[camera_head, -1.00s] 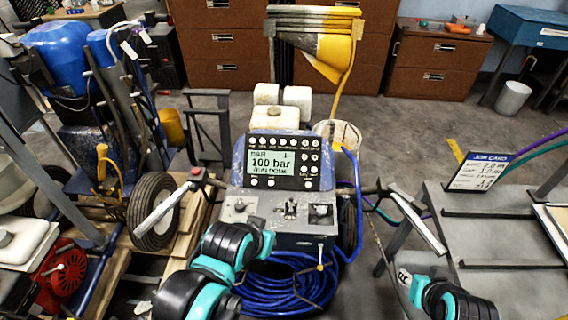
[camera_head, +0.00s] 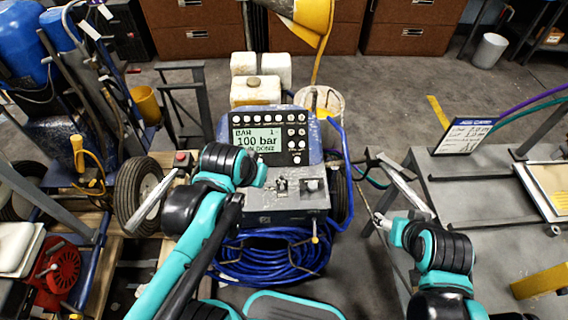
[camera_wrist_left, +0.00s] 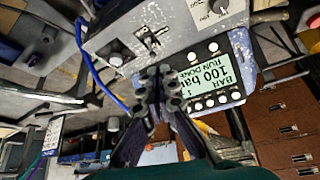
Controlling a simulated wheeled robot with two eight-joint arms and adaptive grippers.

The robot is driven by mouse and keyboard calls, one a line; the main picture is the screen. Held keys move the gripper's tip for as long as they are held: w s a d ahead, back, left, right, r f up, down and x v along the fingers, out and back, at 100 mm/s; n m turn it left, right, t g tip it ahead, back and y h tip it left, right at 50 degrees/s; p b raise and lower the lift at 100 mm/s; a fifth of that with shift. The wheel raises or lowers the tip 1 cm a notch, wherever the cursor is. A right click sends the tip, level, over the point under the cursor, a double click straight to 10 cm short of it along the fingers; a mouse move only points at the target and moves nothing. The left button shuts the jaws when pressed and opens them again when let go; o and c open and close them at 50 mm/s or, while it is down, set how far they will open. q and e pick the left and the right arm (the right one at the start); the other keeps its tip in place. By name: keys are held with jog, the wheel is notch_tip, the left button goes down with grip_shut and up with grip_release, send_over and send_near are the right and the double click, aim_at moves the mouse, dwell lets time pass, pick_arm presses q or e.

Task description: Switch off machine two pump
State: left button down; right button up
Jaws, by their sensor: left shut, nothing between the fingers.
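A line striper stands mid-view with a display (camera_head: 257,141) reading "BAR 1", "100 bar" and a line like "RUN DONE". In the left wrist view the panel (camera_wrist_left: 180,35) appears turned, with knobs, the lever switch (camera_wrist_left: 151,39) and the display (camera_wrist_left: 208,78). My left gripper (camera_wrist_left: 153,80) is shut and empty, in front of the panel's edge beside the display.
Coiled blue hose (camera_head: 265,260) lies below the panel. Another machine with a blue tank and red engine (camera_head: 55,275) is at left.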

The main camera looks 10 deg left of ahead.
pick_arm(q)
notch_tip(320, 180, up, 2)
jog(key=m+g+p, duration=0.1)
jog(key=g+p, duration=0.1)
jog(key=p, duration=0.3)
send_over(282, 182)
jog(key=s+a, duration=0.2)
jog(key=w+d+f+m+g+h+p, duration=0.1)
jog(key=w+f+g+p, duration=0.1)
jog(key=w+f+p, duration=0.2)
jog(key=w+f, duration=0.2)
jog(key=w, duration=0.1)
jog(key=shift+w+d+f+m+p, duration=0.2)
jog(key=shift+w+d+m+p, duration=0.1)
jog(key=shift+d+p, duration=0.05)
